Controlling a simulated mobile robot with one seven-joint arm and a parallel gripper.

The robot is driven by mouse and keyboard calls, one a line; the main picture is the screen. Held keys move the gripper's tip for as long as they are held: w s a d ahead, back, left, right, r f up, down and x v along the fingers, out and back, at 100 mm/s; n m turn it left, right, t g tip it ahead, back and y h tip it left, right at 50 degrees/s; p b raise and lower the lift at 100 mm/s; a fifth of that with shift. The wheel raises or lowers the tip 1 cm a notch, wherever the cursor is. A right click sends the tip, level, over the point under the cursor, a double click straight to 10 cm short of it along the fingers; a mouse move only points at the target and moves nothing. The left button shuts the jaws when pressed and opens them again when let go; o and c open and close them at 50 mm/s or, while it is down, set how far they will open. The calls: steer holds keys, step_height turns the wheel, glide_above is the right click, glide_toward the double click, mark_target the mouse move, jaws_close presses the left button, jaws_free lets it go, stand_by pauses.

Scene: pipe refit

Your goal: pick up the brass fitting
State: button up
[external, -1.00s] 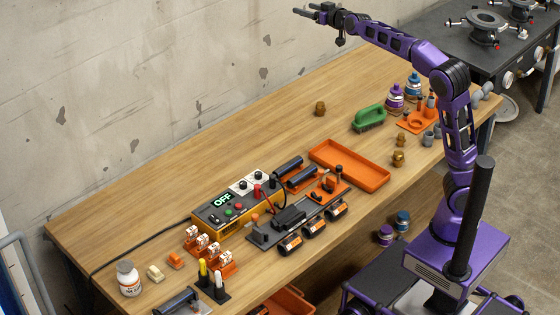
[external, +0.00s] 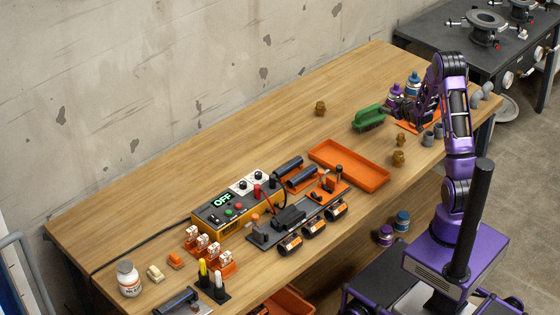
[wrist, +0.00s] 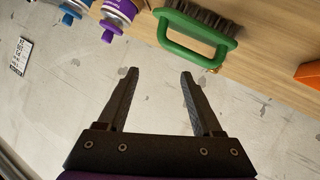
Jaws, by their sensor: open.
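Several small brass fittings stand on the workbench in the external view. One brass fitting (external: 320,108) is alone toward the back, left of the green brush. Two more, a smaller one (external: 400,141) and a wider one (external: 398,158), stand near the right end of the orange tray. I cannot tell which one is meant. My gripper (wrist: 160,75) is open, with nothing between its fingers in the wrist view. In the external view it is at the right end of the bench, near the bottles and brush, partly hidden by my arm.
The green brush (external: 368,118) and the purple bottle (external: 394,92) and blue bottle (external: 413,84) are close to my gripper. The orange tray (external: 350,166) and a yellow control box (external: 237,208) lie further left. The back left of the bench is clear.

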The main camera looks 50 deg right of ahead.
mark_target(403, 137)
steer(key=shift+m+y, duration=0.5)
steer(key=shift+m, duration=0.1)
steer(key=s+f, duration=0.4)
steer(key=s, duration=0.1)
steer(key=s+f, duration=0.2)
steer(key=shift+s+a, duration=0.3)
steer(key=shift+s, duration=0.05)
steer(key=shift+m+t, duration=0.5)
steer(key=shift+m, duration=0.4)
steer(key=s, duration=0.1)
steer(key=s+a+f, duration=0.1)
steer(key=s, duration=0.1)
steer(key=s+a, duration=0.1)
steer(key=s, duration=0.1)
steer(key=shift+a+f, duration=0.25)
steer(key=b+x, duration=0.1)
steer(key=x, duration=0.6)
steer(key=shift+w+f, duration=0.1)
steer(key=shift+w, duration=0.05)
jaws_close()
